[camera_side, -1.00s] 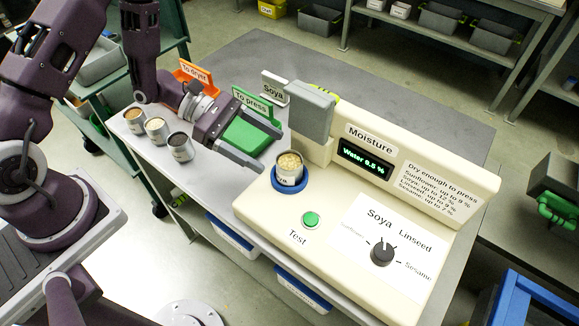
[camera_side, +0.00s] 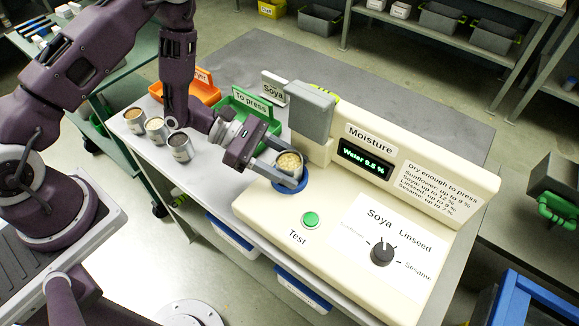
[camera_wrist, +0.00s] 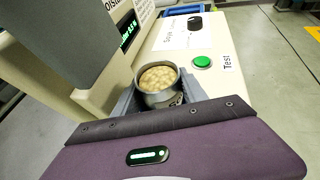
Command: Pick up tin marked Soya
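A small metal tin of pale beans (camera_side: 289,162) stands upright in the blue ring (camera_side: 287,187) of the cream moisture meter. Its label is hidden by my gripper in the side view. My gripper (camera_side: 277,163) is low at the tin, with one finger on either side of it. In the wrist view the tin (camera_wrist: 158,87) sits between the two fingers (camera_wrist: 160,100). I cannot tell whether both fingers press on it.
The meter has a grey head (camera_side: 312,110) close behind the tin, a green Test button (camera_side: 310,219) and a dial (camera_side: 382,252). Several other tins (camera_side: 157,130) stand at the left. A green To press tray (camera_side: 245,118) and an orange tray (camera_side: 195,88) lie behind my gripper.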

